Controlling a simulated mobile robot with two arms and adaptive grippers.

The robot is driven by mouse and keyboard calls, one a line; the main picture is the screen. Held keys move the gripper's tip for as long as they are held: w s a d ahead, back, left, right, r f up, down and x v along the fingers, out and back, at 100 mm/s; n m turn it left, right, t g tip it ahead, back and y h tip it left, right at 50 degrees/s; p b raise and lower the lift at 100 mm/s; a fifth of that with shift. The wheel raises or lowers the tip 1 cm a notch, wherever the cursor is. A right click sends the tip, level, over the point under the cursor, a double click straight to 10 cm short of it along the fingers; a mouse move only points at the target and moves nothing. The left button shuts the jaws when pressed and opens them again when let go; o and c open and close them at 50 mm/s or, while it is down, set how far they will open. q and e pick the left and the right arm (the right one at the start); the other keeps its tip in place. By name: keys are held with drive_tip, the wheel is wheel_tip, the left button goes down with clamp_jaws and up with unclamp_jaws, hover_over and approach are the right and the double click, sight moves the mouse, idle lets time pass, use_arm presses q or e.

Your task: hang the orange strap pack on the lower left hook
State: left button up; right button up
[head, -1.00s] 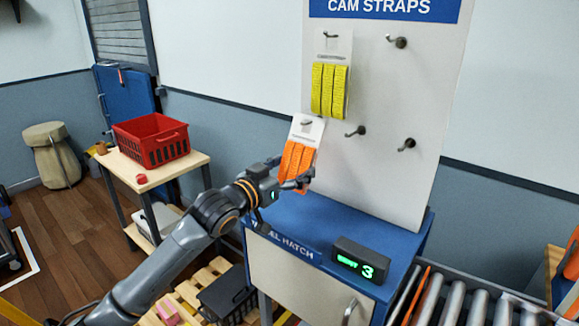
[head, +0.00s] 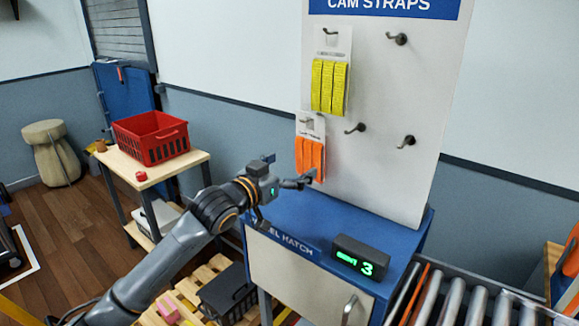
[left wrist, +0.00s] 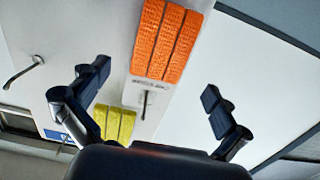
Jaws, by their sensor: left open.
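The orange strap pack (head: 310,155) hangs nearly upright at the lower left of the white board, below the yellow strap pack. The lower left hook (head: 306,121) shows at the top of its white card, apparently through the slot. In the left wrist view, which is upside down, the orange straps (left wrist: 170,42) and the hook (left wrist: 145,103) at the card also show. My left gripper (head: 288,169) is open and empty, just left of and below the pack. Its spread fingers (left wrist: 155,92) stand on either side in the wrist view, apart from the straps. My right gripper is not in view.
The yellow strap pack (head: 329,87) hangs on the upper left hook. Several bare hooks, such as the upper right one (head: 398,39), stick out from the board (head: 385,110). A blue cabinet (head: 345,220) with a display (head: 361,257) stands below.

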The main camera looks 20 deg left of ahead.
use_arm(q)
drive_tip(key=v, duration=1.2)
drive_tip(key=s+d+f+n+g+y, duration=0.1)
drive_tip(key=s+f+g+y, duration=0.2)
drive_tip(key=f, duration=0.7)
drive_tip(key=s+d+f+g, duration=0.15)
drive_tip(key=s+f, duration=0.35)
drive_tip(key=f, duration=0.5)
drive_tip(key=s+d+f+n+g+y, duration=0.1)
drive_tip(key=s+f+g, duration=0.3)
drive_tip(key=s+f, duration=0.5)
drive_tip(key=s+d+f+g+y, duration=0.15)
drive_tip(key=s+f+g, duration=0.35)
drive_tip(key=s, duration=0.8)
wheel_tip(320, 180, down, 27)
drive_tip(key=s+a+g, duration=0.1)
drive_tip(key=s, duration=0.1)
drive_tip(key=s+a+f+g, duration=0.1)
drive_tip(key=s+a+f, duration=0.2)
drive_tip(key=s+f, duration=1.2)
drive_tip(key=shift+s+f, duration=0.2)
drive_tip(key=shift+s, duration=0.3)
drive_tip(key=shift+y, duration=0.25)
